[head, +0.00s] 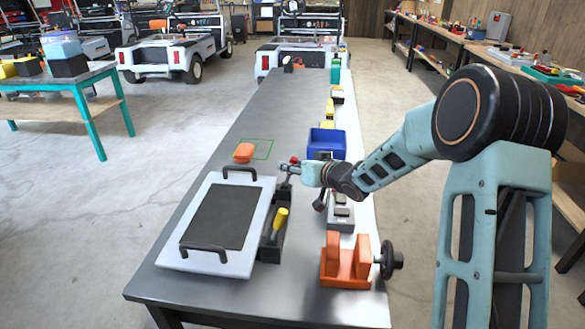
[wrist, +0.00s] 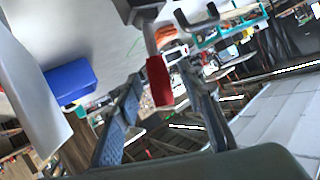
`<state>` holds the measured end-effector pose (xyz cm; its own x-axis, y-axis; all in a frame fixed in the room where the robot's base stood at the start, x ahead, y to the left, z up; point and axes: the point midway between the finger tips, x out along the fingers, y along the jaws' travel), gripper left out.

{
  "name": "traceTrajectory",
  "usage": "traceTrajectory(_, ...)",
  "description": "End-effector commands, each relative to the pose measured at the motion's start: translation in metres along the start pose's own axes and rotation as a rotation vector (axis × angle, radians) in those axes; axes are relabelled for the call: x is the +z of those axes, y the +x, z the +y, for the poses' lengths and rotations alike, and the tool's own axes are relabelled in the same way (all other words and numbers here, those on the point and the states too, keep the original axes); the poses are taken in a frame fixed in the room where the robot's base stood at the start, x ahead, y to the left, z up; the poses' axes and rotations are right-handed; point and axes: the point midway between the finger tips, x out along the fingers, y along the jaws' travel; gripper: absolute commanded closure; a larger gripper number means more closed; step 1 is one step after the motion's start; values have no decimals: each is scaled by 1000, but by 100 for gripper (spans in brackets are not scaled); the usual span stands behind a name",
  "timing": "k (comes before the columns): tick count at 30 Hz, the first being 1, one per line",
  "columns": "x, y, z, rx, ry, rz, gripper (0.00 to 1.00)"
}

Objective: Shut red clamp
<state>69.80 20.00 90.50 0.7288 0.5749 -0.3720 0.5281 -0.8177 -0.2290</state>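The red clamp (head: 295,160) shows as a small red grip by my fingertips in the head view, near the middle of the long metal table. In the wrist view its red handle (wrist: 159,82), on a grey metal lever, lies between my two fingers. My gripper (head: 284,168) reaches in from the right. In the wrist view my gripper (wrist: 162,76) is open, with a visible gap between each finger and the red handle. The clamp's base is mostly hidden by my gripper in the head view.
A white panel (head: 174,243) with two black handles lies at front left beside a black tray with a yellow-handled screwdriver (head: 279,220). An orange vise (head: 345,268) stands at front right. A blue bin (head: 327,143) and an orange object (head: 244,152) are nearby.

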Motion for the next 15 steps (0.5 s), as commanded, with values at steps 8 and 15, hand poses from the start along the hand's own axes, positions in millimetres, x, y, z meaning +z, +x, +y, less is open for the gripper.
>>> traceTrajectory(8,0,5,0,1,0,-1,64)
traceTrajectory(15,0,5,0,1,0,-1,82)
